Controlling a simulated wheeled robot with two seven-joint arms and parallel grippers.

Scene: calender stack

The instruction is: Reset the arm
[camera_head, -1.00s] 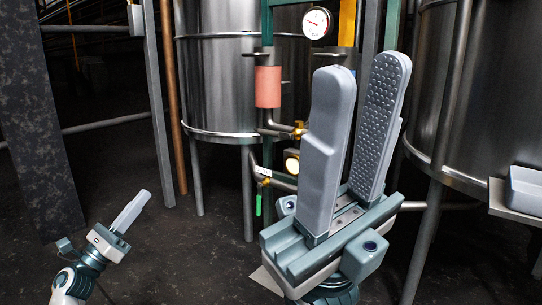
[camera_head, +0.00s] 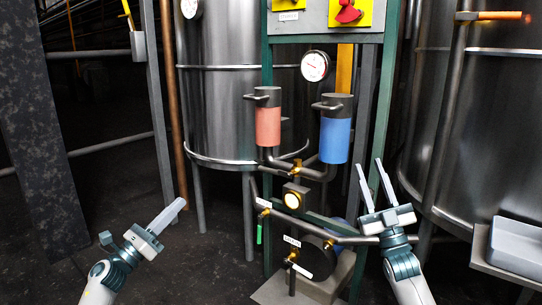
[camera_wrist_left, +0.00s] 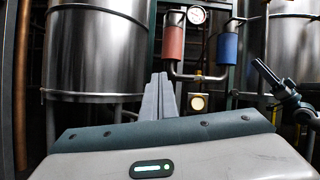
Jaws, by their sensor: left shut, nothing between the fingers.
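My left gripper (camera_head: 166,215) is at the lower left of the head view, its fingers shut together and empty, pointing up and right. Its closed fingers also show in the left wrist view (camera_wrist_left: 158,97), with free space around them. My right gripper (camera_head: 373,184) is at the lower right of the head view, its two fingers spread apart with nothing between them, pointing up. It stands in front of the pipes to the right of the blue cylinder (camera_head: 335,138). Neither gripper visibly touches anything.
A red cylinder (camera_head: 268,126) and a gauge (camera_head: 315,66) sit on the green-framed pipe rig. Metal tanks (camera_head: 222,90) stand behind and at right. A grey tray (camera_head: 517,247) rests on a shelf at lower right. Dark floor is clear around my left gripper.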

